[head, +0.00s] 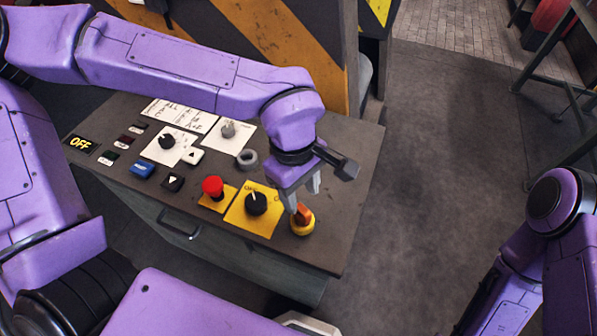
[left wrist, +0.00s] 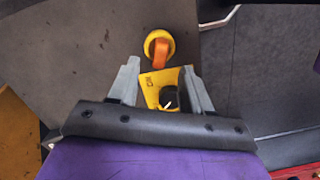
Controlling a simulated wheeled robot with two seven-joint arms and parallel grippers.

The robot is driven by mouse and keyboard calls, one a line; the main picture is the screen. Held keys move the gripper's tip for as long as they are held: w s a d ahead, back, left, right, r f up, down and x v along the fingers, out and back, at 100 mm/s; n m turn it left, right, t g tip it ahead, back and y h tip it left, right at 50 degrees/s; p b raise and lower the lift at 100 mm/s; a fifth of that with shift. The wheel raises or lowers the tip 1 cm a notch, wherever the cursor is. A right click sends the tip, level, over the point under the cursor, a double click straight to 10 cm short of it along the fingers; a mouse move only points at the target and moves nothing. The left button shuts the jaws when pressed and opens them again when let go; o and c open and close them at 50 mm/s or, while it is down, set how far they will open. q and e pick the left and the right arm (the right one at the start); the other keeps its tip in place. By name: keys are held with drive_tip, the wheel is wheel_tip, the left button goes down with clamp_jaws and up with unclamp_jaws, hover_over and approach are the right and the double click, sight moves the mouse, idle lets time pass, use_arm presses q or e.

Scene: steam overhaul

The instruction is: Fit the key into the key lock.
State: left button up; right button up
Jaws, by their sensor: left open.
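An orange key-like piece (head: 303,214) stands at a yellow round fitting (head: 301,228) near the right front corner of the console top. I take the piece for the key and the fitting for the key lock, but cannot tell how deep it sits. My left gripper (head: 302,200) is open just above and behind the orange piece, its fingers pointing down. In the left wrist view, the orange piece (left wrist: 160,53) and yellow ring (left wrist: 150,40) lie just beyond the open fingertips (left wrist: 159,66), with nothing between them. My right gripper is out of the picture.
The console top (head: 335,170) carries a red button (head: 212,186), a black knob (head: 256,204) on a yellow plate, a grey ring (head: 246,159) and a grey knob (head: 229,129). A striped panel (head: 285,50) rises behind. Open floor (head: 440,150) lies to the right.

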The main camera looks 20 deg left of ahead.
use_arm(q)
wheel_tip(320, 180, up, 7)
drive_tip(key=shift+w+a+f, duration=0.15)
drive_tip(key=shift+a, duration=0.2)
